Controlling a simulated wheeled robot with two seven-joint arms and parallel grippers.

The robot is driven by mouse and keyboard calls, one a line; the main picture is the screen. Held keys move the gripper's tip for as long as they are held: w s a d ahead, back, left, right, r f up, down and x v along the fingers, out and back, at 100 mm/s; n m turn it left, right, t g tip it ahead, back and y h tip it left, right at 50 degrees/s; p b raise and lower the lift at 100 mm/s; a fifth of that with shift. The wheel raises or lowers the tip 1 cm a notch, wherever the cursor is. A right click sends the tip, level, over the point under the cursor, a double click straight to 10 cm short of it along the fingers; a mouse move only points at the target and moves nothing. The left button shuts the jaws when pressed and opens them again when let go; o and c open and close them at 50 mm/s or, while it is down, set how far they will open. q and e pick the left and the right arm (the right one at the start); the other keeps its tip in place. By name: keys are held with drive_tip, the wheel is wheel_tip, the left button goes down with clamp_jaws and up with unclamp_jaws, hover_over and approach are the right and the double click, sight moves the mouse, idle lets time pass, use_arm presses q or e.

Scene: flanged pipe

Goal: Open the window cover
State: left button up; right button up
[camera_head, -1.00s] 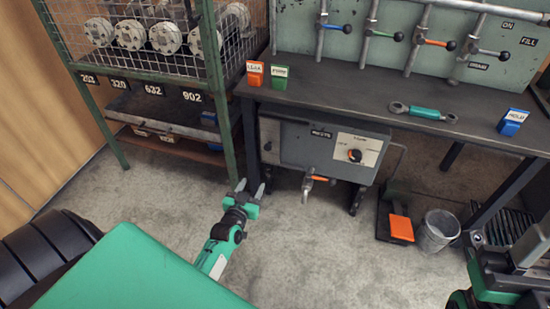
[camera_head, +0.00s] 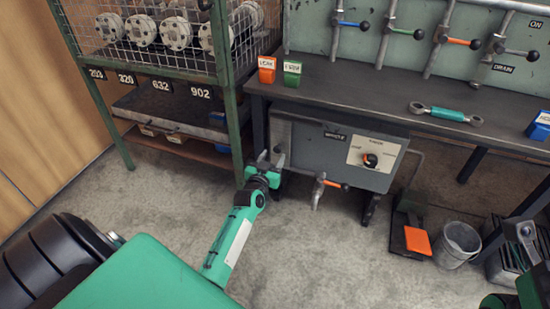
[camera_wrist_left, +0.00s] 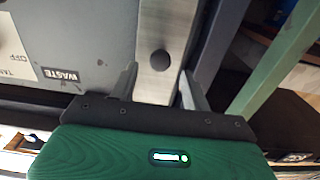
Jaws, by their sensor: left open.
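A brushed metal plate with a dark round knob (camera_wrist_left: 159,61), which looks like the window cover (camera_wrist_left: 155,88), is on the left end of the grey waste tank (camera_head: 330,150). In the head view the plate (camera_head: 281,134) is partly hidden by my gripper. My left gripper (camera_head: 268,158) is open in front of the plate. In the left wrist view its fingers (camera_wrist_left: 158,82) stand on either side of the plate, below the knob, and hold nothing; I cannot tell whether they touch it. Part of my right arm (camera_head: 532,283) shows at the right edge; its jaws are not clear.
A green rack leg (camera_head: 232,125) stands close left of my left gripper. The tank has a tap with an orange handle (camera_head: 331,183) and a dial (camera_head: 370,160). The workbench (camera_head: 350,85) overhangs it. A bucket (camera_head: 457,243) and an orange pedal (camera_head: 417,240) are on the floor.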

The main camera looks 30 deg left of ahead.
sight(279, 147)
use_arm(q)
drive_tip(key=shift+b+x, duration=0.4)
drive_tip(key=shift+x, duration=1)
clamp_jaws()
